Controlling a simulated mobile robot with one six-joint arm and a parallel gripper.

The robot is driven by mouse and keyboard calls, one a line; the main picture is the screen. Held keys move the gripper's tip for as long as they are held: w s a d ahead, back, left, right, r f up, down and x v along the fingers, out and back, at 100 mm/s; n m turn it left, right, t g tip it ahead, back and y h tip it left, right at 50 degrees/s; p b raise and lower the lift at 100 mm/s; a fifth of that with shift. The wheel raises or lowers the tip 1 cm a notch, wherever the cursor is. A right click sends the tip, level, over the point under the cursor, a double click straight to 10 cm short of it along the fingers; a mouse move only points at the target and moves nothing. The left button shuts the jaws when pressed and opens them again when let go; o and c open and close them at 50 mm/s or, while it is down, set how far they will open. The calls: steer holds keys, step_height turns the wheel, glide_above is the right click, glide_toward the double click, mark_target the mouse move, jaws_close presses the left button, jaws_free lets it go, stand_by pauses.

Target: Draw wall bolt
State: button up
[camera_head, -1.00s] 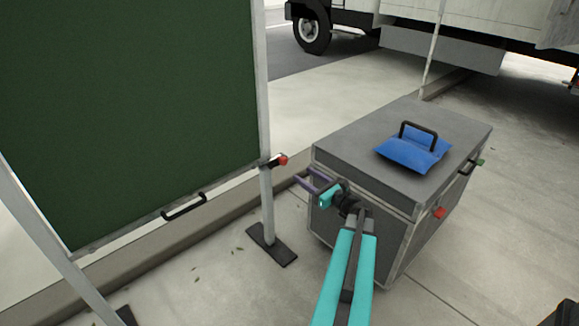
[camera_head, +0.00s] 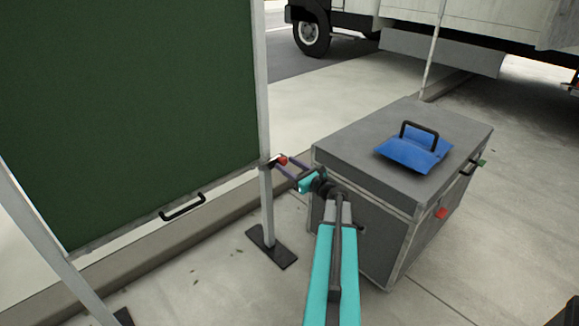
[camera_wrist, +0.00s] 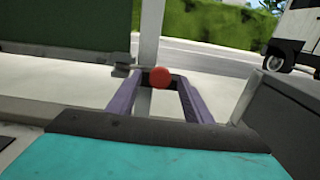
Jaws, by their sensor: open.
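The wall bolt shows a red knob (camera_head: 282,160) on a short dark rod at the lower right corner of the green wall panel (camera_head: 130,110), by its pale post (camera_head: 265,200). In the wrist view the red knob (camera_wrist: 160,77) sits between the far ends of my two purple fingers. My gripper (camera_head: 281,168) is open around or just short of the knob; it also shows in the wrist view (camera_wrist: 157,92). I cannot tell whether the fingers touch the knob. The bolt's bracket (camera_wrist: 121,66) is left of the knob.
A grey case (camera_head: 345,150) with a blue pad (camera_head: 412,155) and black handle on top stands right of my arm. A black handle (camera_head: 183,207) is on the panel's lower edge. The post's dark foot (camera_head: 271,245) rests on the pavement. A truck (camera_head: 450,40) stands behind.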

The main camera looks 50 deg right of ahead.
steer(key=shift+c, duration=0.4)
jaws_close()
steer(key=d+p, duration=0.1)
steer(key=d, duration=0.1)
steer(key=shift+s+d, duration=0.1)
steer(key=shift+d, duration=0.25)
steer(key=shift+o, duration=0.4)
jaws_free()
steer(key=shift+s, duration=0.1)
steer(key=s+a+p, duration=0.1)
steer(key=s+p, duration=0.1)
steer(key=s, duration=1.1)
steer(key=shift+s, duration=0.3)
